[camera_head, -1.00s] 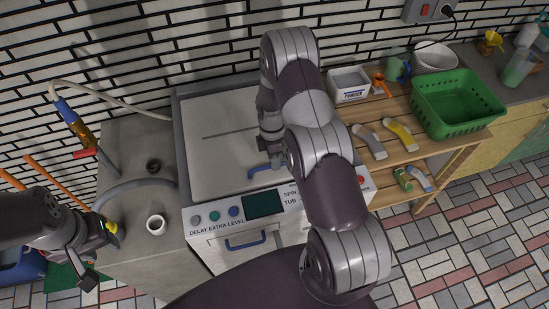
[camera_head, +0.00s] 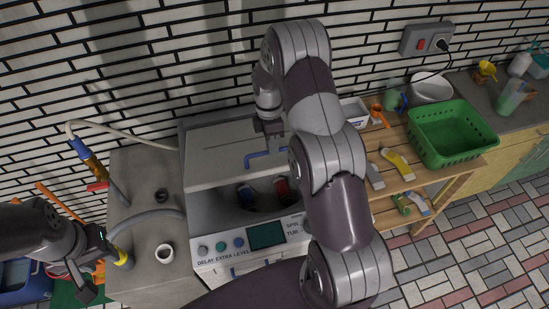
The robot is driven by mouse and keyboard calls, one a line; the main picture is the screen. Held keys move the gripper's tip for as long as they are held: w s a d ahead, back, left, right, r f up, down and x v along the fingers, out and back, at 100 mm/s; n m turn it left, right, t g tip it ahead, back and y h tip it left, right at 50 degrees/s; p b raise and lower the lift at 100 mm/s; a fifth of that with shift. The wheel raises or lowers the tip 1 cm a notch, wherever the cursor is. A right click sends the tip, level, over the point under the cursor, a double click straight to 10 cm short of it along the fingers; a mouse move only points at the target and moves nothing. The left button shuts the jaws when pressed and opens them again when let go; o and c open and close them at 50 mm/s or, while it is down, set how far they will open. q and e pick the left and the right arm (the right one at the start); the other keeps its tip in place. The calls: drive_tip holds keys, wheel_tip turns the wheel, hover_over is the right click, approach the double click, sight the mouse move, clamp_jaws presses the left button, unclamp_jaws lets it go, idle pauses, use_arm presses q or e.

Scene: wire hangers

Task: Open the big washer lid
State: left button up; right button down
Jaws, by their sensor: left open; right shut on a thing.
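The big washer (camera_head: 200,225) stands in the middle, with a control panel and screen on its front edge. Its white lid (camera_head: 222,157) is tilted up at the front, partly open, with the drum opening showing below. A blue handle (camera_head: 262,159) is on the lid's front edge. My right gripper (camera_head: 275,145) is at this handle and shut on it; its fingertips are partly hidden by my arm. My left gripper (camera_head: 102,278) is open and empty, low at the left beside the grey counter.
At the right, a wooden shelf (camera_head: 398,183) holds brushes, a white box and a green basket (camera_head: 452,135). A tiled wall is behind.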

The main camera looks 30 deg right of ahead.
use_arm(q)
drive_tip(key=r+p, duration=0.4)
drive_tip(key=r, duration=0.1)
drive_tip(key=shift+s+r, duration=0.15)
drive_tip(key=shift+s, duration=0.05)
use_arm(e)
drive_tip(key=w+d+r, duration=0.1)
drive_tip(key=w+r, duration=0.3)
drive_tip(key=r, duration=0.1)
drive_tip(key=shift+w, duration=0.25)
drive_tip(key=shift+r, duration=0.1)
drive_tip(key=c, duration=1.4)
unclamp_jaws()
drive_tip(key=shift+o, duration=1.4)
drive_tip(key=shift+w+d+f, duration=0.15)
drive_tip(key=shift+w+f, duration=0.1)
drive_tip(key=shift+w, duration=0.05)
use_arm(q)
drive_tip(key=shift+w+d, duration=0.2)
drive_tip(key=shift+w, duration=0.5)
use_arm(e)
drive_tip(key=shift+w+f, duration=0.1)
drive_tip(key=shift+w, duration=0.1)
